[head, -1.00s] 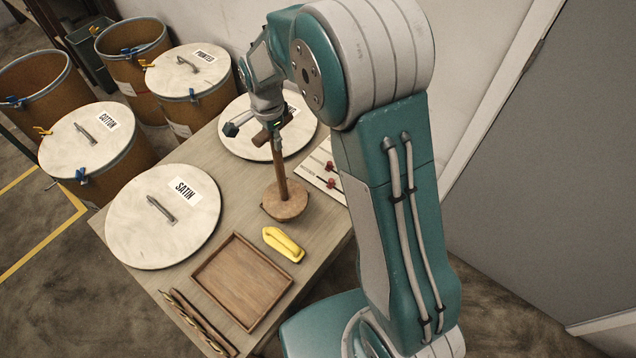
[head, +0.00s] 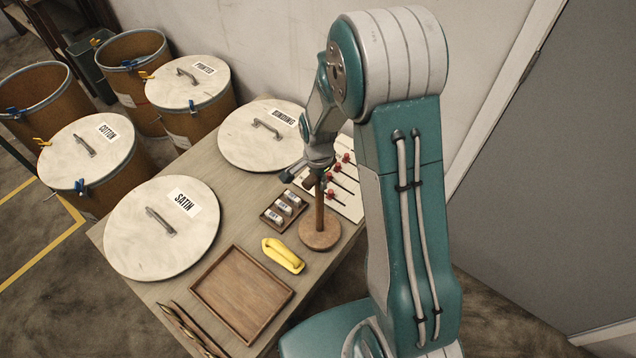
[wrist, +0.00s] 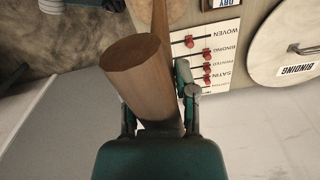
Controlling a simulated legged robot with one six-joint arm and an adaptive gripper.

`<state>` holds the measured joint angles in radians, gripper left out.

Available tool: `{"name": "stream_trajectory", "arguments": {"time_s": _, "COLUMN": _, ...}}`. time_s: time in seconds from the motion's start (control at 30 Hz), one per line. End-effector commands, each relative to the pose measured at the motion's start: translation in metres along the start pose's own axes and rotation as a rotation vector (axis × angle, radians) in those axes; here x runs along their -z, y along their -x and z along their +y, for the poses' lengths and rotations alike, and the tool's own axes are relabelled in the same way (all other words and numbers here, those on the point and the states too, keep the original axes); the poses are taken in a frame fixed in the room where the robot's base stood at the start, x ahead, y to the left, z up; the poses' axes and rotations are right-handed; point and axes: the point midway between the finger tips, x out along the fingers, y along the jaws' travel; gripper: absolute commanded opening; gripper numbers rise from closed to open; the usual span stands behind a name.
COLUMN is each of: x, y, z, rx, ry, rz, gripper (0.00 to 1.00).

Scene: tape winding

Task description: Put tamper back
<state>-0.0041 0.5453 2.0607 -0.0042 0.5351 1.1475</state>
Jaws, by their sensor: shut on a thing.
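The tamper (head: 320,230) is a wooden tool with a round disc foot, an upright shaft and a crossbar handle at the top. My gripper (head: 318,178) is shut on the tamper's handle and holds it upright near the right edge of the table. I cannot tell whether the disc touches the table. In the wrist view, the thick end of the tamper's wooden handle (wrist: 136,58) sits between the fingers of my gripper (wrist: 158,100). The gripper hides part of the handle in the head view.
A white label board (head: 345,200) with red sliders is just behind the tamper. A small tray (head: 267,217) of labelled blocks, a yellow object (head: 283,255) and a wooden tray (head: 225,273) lie nearby. Lids SATIN (head: 140,240) and BINDING (head: 240,145) lie on the table's left and back.

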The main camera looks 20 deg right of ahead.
Motion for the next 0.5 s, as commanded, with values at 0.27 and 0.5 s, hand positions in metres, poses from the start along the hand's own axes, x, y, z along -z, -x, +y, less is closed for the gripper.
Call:
{"name": "stream_trajectory", "arguments": {"time_s": 0.27, "x": 0.000, "y": -0.018, "z": -0.001, "rx": 0.003, "ry": 0.000, "rz": 0.001, "gripper": 0.00}}
{"name": "stream_trajectory", "arguments": {"time_s": 0.5, "x": -0.001, "y": -0.019, "z": -0.001, "rx": 0.001, "ry": 0.000, "rz": 0.000, "gripper": 0.71}}
